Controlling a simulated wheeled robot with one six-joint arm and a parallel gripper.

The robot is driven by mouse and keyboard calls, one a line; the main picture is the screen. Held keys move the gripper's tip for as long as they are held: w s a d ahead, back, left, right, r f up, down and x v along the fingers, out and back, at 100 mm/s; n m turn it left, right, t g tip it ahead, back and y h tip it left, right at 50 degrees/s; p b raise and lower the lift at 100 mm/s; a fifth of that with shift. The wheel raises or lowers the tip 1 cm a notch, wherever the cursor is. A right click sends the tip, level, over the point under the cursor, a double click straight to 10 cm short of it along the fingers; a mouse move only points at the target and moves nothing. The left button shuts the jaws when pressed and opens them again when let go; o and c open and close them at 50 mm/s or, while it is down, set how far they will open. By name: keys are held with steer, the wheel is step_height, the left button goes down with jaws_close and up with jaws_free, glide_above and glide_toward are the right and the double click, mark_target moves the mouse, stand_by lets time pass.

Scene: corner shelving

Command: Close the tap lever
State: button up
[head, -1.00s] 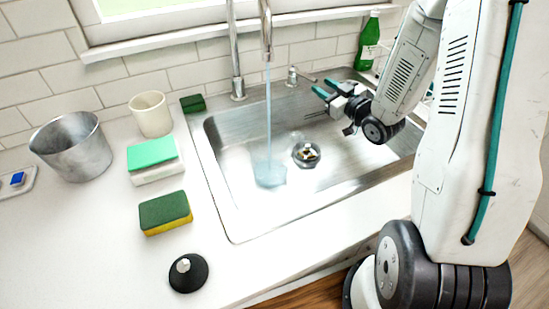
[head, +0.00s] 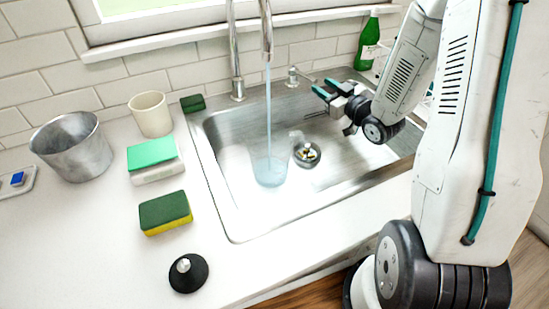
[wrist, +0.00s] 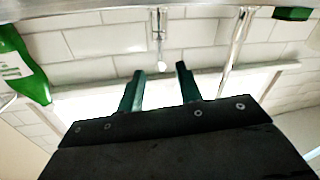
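The tap (head: 236,50) stands behind the sink, and water runs from its spout (head: 267,45) into the basin. The small metal tap lever (head: 292,76) stands right of the tap column, its thin arm pointing right toward my gripper. My gripper (head: 325,87) is open and empty, its teal-tipped fingers just right of the lever and apart from it. In the wrist view, my two dark green fingers (wrist: 160,83) are spread. The lever (wrist: 160,38) lies beyond the gap between them, and the tap column (wrist: 238,45) is to its right.
The sink (head: 340,172) holds a drain strainer (head: 307,154). A green bottle (head: 367,42) stands behind my arm. Left of the sink are a metal bucket (head: 75,147), a cream cup (head: 151,114), sponges (head: 165,212) and a black stopper (head: 188,274). The tiled wall is close behind.

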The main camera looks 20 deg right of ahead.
mark_target(303, 75)
steer(key=shift+c, duration=0.3)
steer(key=shift+d, duration=0.1)
steer(key=c, duration=0.5)
steer(key=shift+m+h, duration=0.5)
steer(key=shift+m, duration=0.4)
steer(key=d, duration=0.2)
steer(key=d+f, duration=0.1)
steer(key=s+d, duration=0.1)
steer(key=d, duration=0.1)
steer(key=shift+d+f, duration=0.2)
steer(key=shift+d, duration=0.15)
jaws_close()
steer(key=s+d+f+m+y, duration=0.1)
steer(key=s+d+m+y, duration=0.3)
steer(key=m, duration=0.7)
steer(key=w+a+r+m, duration=0.1)
steer(key=w+a+m, duration=0.6)
steer(key=w, duration=0.3)
steer(key=shift+a+r+g+y, duration=0.3)
steer(key=shift+a+r+y, duration=0.1)
steer(key=shift+a, duration=0.3)
